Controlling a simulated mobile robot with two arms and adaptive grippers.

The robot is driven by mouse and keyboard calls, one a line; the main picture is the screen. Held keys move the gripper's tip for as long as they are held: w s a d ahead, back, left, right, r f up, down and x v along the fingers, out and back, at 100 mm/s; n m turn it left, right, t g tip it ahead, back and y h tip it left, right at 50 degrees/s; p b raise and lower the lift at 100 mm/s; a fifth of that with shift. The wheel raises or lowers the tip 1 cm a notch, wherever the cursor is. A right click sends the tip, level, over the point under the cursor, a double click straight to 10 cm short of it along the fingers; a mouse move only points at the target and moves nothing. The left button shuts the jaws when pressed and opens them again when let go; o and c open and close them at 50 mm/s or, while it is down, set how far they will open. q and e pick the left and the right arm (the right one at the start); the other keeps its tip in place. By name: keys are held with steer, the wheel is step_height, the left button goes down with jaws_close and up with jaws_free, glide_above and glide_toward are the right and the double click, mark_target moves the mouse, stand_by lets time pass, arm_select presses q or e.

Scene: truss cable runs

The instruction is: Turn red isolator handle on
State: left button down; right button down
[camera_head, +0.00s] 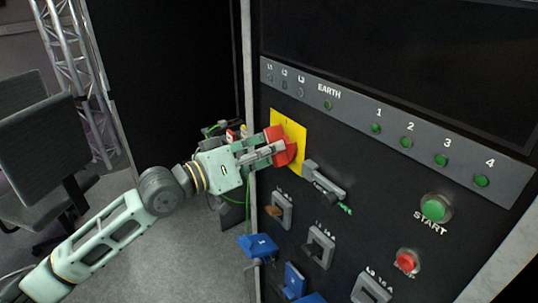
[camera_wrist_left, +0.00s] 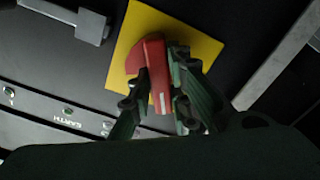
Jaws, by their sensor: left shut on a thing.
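The red isolator handle (camera_head: 282,146) sits on a yellow plate (camera_head: 297,133) on the black front panel. My left gripper (camera_head: 272,150) reaches it from the left and is shut on it. In the left wrist view the red handle (camera_wrist_left: 155,72) stands between the two fingers of my left gripper (camera_wrist_left: 158,92), with the yellow plate (camera_wrist_left: 190,38) behind it. A white mark shows on the handle near its end. The gripper hides part of the handle in the head view. My right gripper is not in view.
A grey lever (camera_head: 325,183) juts out just right of the handle. Below are grey sockets (camera_head: 320,245) and blue connectors (camera_head: 258,246). A green START button (camera_head: 435,208) and a red button (camera_head: 408,261) are further right. A chair (camera_head: 40,150) stands at left.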

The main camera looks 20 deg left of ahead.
arm_select(q)
steer(key=m+b, duration=0.1)
steer(key=m, duration=0.5)
steer(key=shift+f, duration=0.15)
stand_by(0.6)
steer(key=c, duration=1.6)
jaws_free()
steer(key=shift+c, duration=0.2)
steer(key=v, duration=0.7)
steer(key=shift+s+a, duration=0.15)
steer(key=shift+s, duration=0.05)
